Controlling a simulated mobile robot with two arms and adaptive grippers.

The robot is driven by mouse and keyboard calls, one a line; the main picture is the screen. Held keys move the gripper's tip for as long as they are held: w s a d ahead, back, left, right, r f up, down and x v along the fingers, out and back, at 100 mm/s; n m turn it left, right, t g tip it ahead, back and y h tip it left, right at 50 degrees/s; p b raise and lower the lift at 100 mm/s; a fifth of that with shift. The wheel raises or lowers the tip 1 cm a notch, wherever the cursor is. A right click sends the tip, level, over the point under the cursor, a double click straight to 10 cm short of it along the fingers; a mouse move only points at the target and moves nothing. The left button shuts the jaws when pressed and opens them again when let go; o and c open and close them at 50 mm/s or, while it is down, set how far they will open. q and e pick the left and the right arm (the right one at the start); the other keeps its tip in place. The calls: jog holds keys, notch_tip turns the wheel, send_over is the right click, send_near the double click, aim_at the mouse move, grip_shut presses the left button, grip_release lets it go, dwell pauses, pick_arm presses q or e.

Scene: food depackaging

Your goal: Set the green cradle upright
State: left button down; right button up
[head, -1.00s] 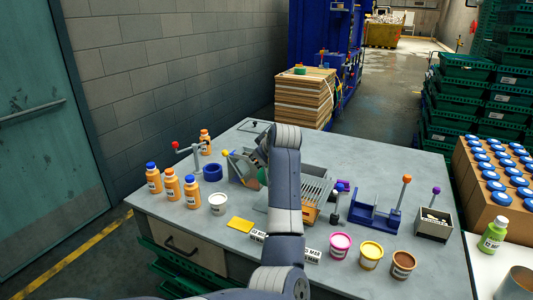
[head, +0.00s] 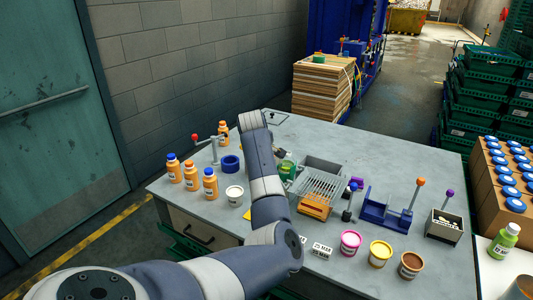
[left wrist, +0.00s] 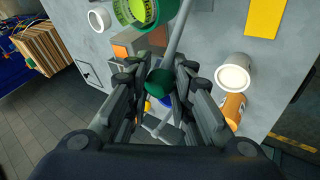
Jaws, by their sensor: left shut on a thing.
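In the left wrist view, my left gripper (left wrist: 160,74) is shut on a dark green round knob (left wrist: 160,84), with a grey rod (left wrist: 181,32) running up from it. A bright green ring-shaped body (left wrist: 143,13) at the top edge, cut off by the frame, looks like part of the green cradle or what it holds. In the head view, green parts with a white label (head: 287,167) show just right of my left arm; the rest is behind the arm. I cannot tell the cradle's exact tilt.
A wire rack (head: 318,184) stands right of the green parts. Orange bottles (head: 190,176), a blue ring (head: 230,164) and a white tub (head: 235,196) stand to the left. A blue fixture (head: 384,214) and several open tubs (head: 380,252) are to the right.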

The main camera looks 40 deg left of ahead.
pick_arm(q)
jog(key=shift+s+a+f+h+p, duration=0.1)
jog(key=shift+a+f+h+p, duration=0.2)
jog(key=shift+f+h+p, duration=0.1)
dwell(0.5)
jog(key=c, duration=1.4)
grip_release()
jog(key=shift+a+f, duration=0.1)
jog(key=shift+r, duration=0.2)
jog(key=v, duration=1.1)
jog(key=shift+s, duration=0.3)
